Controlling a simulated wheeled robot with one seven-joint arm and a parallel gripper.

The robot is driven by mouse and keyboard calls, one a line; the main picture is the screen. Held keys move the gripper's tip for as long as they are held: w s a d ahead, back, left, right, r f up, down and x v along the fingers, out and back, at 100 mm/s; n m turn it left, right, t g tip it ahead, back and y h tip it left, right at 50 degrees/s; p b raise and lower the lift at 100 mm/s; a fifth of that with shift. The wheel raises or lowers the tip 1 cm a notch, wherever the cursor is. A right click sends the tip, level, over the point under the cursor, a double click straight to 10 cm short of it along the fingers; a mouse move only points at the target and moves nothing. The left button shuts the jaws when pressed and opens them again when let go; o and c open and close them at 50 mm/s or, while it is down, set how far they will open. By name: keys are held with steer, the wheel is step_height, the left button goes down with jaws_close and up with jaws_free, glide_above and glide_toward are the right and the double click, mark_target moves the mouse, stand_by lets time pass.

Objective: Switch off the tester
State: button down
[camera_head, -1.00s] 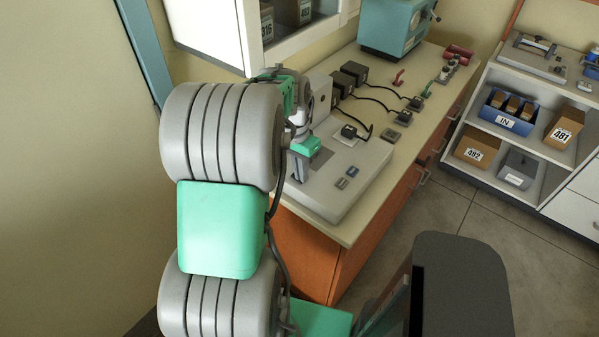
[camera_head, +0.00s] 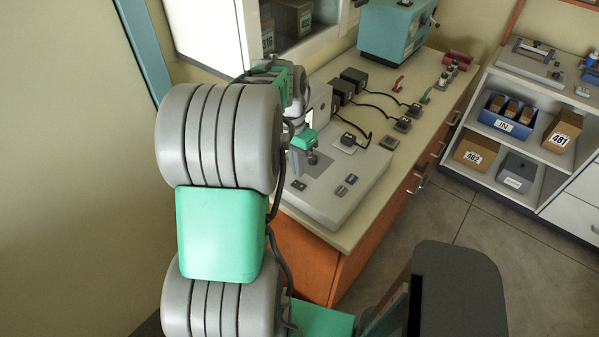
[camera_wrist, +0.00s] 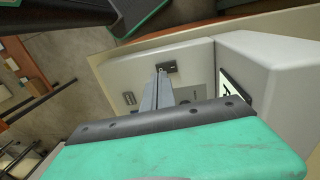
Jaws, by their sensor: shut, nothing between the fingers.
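The tester appears to be the pale grey flat unit (camera_head: 325,207) on the near end of the counter, with a raised block (camera_head: 320,99) at its back. A small dark switch (camera_head: 298,185) sits at its near left, and a pair of small grey-blue controls (camera_head: 346,185) sits to the right. My gripper (camera_head: 313,159) is shut and empty above the panel. In the wrist view its fingertips (camera_wrist: 160,73) appear close beside a dark switch (camera_wrist: 168,67); I cannot tell if they touch. Another small control (camera_wrist: 128,98) lies to their left. The switch's setting is too small to read.
Black adapters (camera_head: 353,78) with cables stand behind the unit. A teal machine (camera_head: 393,28) stands at the counter's far end. A white cabinet (camera_head: 212,30) hangs close behind my arm. Shelves (camera_head: 545,150) with boxes stand right, across open floor.

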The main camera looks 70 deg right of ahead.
mark_target(301, 187)
step_height(301, 187, up, 9)
steer(key=shift+w+d, duration=0.2)
steer(key=shift+f, duration=0.1)
steer(key=shift+w+d+b, duration=0.1)
steer(key=shift+w+b, duration=0.2)
steer(key=shift+b, duration=0.15)
steer(key=f, duration=0.4)
steer(key=s+f, duration=0.1)
steer(key=f, duration=0.4)
steer(key=f+p, duration=0.1)
steer(key=f, duration=0.3)
steer(key=shift+s+a+f, duration=0.25)
steer(key=shift+a+f, duration=0.05)
steer(key=shift+f, duration=0.1)
